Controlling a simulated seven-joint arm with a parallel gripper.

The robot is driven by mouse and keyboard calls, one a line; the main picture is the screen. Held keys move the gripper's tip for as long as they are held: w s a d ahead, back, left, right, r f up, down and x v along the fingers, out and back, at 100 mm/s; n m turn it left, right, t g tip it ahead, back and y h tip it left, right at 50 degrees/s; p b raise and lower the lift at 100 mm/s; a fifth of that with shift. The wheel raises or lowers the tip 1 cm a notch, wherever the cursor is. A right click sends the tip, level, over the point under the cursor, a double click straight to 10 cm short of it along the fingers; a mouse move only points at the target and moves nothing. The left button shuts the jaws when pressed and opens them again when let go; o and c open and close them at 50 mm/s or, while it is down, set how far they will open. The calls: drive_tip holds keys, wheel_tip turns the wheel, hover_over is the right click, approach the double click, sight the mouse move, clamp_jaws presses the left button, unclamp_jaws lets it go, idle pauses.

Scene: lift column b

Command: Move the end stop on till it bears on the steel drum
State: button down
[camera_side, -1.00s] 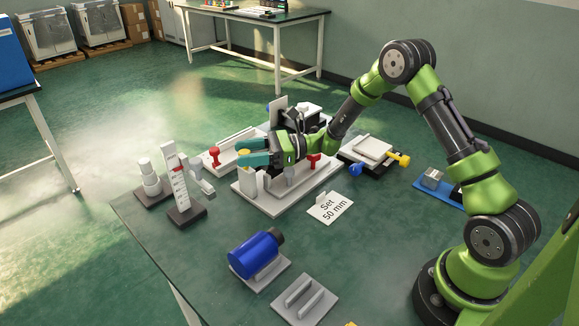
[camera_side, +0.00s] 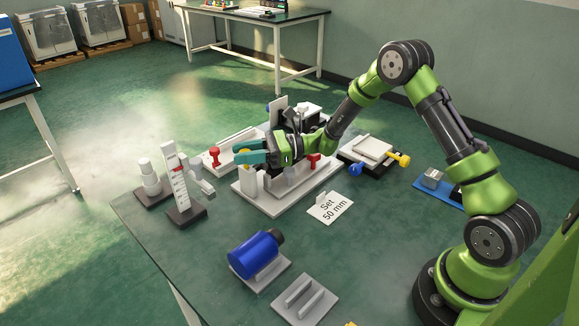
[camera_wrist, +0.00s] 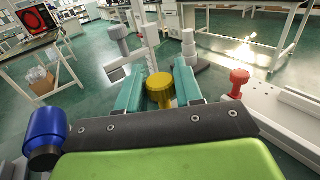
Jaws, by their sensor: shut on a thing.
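My gripper (camera_side: 240,151) is over the white base plate (camera_side: 278,204) on the table, its teal fingers pointing left. In the wrist view the fingers (camera_wrist: 160,88) are shut on a ribbed yellow knob (camera_wrist: 160,86). A pale upright block (camera_side: 250,182) stands below the fingertips at the plate's left end. It may be the end stop, but its link to the knob is hidden. A grey cylinder (camera_side: 291,176), possibly the steel drum, stands partly hidden under my gripper. I cannot tell whether the block and the cylinder touch.
A red knob (camera_side: 214,153) stands left of my gripper. A red-marked upright scale (camera_side: 178,178) and stacked pale cylinders (camera_side: 150,180) are further left. A "Set 50 mm" card (camera_side: 330,207) lies in front. A blue cylinder (camera_side: 254,254) rests in a cradle nearer the front edge.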

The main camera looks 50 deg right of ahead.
drive_tip(key=shift+d, duration=0.85)
drive_tip(key=c, duration=0.8)
unclamp_jaws()
drive_tip(key=shift+c, duration=0.2)
drive_tip(key=v, duration=1.7)
drive_tip(key=shift+a+f, duration=0.1)
drive_tip(key=s+a+n+g+h, duration=0.7)
drive_tip(key=s+n+g, duration=0.25)
drive_tip(key=s, duration=0.25)
drive_tip(key=s+a+r+n+t+h, duration=0.2)
drive_tip(key=s+r+n+t+h, duration=0.1)
drive_tip(key=s+r+n, duration=0.1)
drive_tip(key=s+a+r+n+t+h, duration=0.3)
drive_tip(key=s+r+n, duration=0.1)
drive_tip(key=r+n, duration=0.3)
wheel_tip(320, 180, up, 2)
drive_tip(key=shift+a+r+t, duration=0.15)
drive_tip(key=shift+a+t, duration=0.05)
drive_tip(key=shift+t, duration=0.15)
